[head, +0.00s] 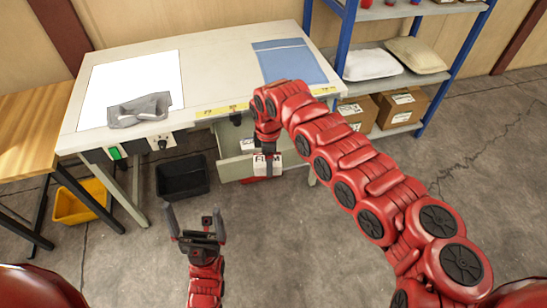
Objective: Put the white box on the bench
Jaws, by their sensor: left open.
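The bench (215,75) has a pale top and stands at the back. A white box (262,158) with dark lettering sits low at an open drawer (232,172) under the bench's front edge. My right gripper (269,172) points down at the white box, and a dark finger covers part of its lettering. I cannot tell whether it grips the box. My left gripper (195,222) is open and empty, above the floor in front of the bench.
A black bin (182,177) and a yellow bin (80,202) stand below. The bench's middle is clear.

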